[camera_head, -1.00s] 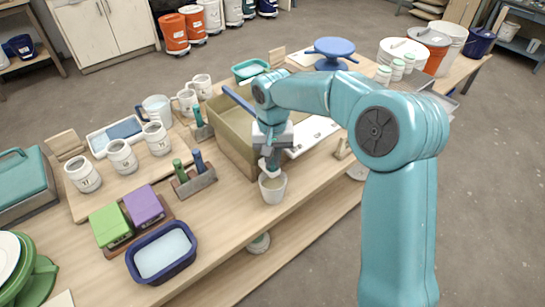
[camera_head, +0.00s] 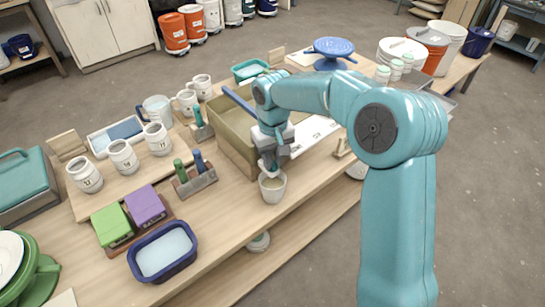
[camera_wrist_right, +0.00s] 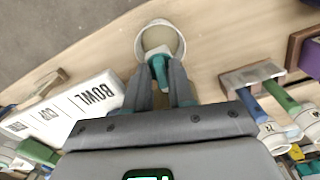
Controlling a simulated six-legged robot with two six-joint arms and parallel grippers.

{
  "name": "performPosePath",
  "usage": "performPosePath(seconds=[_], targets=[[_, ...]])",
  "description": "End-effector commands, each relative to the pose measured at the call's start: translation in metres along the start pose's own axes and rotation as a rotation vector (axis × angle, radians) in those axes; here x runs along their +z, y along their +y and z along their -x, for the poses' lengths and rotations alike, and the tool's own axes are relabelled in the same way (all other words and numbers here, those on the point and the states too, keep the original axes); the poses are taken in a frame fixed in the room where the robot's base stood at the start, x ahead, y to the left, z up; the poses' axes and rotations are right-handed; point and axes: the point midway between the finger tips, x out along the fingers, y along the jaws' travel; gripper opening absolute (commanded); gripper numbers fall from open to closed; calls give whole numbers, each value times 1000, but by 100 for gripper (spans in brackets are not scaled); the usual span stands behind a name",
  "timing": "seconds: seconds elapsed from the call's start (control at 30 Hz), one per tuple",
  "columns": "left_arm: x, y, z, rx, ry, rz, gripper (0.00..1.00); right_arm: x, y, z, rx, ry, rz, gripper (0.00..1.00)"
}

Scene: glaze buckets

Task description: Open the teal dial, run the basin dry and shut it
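The khaki basin (camera_head: 232,150) stands on the wooden table, with a blue bar across its top. My right gripper (camera_head: 268,165) is at the basin's front end, just above a small white bucket (camera_head: 272,192). In the right wrist view, the fingers of my right gripper (camera_wrist_right: 161,80) close in on both sides of the teal dial (camera_wrist_right: 159,70). The white bucket (camera_wrist_right: 181,40) opens below it, with a pale inside. The dial is mostly hidden by the gripper in the head view. I cannot make out the liquid level in the basin. My left gripper is out of view.
A rack with green- and blue-handled tools (camera_head: 196,180) stands left of the bucket. Green (camera_head: 112,226) and purple (camera_head: 146,205) blocks and a blue tub (camera_head: 160,252) lie further left. The table's front edge is close to the bucket.

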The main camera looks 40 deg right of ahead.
Motion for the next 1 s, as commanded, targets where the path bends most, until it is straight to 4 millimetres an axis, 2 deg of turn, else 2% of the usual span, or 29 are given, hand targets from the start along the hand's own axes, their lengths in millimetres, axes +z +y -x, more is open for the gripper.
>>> performPosePath(seconds=[0.23, 0.37, 0.8, 1.0], targets=[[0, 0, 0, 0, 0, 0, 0, 0, 0, 2, 0, 1, 0, 23], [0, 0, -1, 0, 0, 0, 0, -1, 0, 17, 0, 5, 0, 23], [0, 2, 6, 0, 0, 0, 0, 0, -1, 129, -1, 6, 0, 23], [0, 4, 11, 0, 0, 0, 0, 1, 0, 158, 0, 4, 0, 23]])
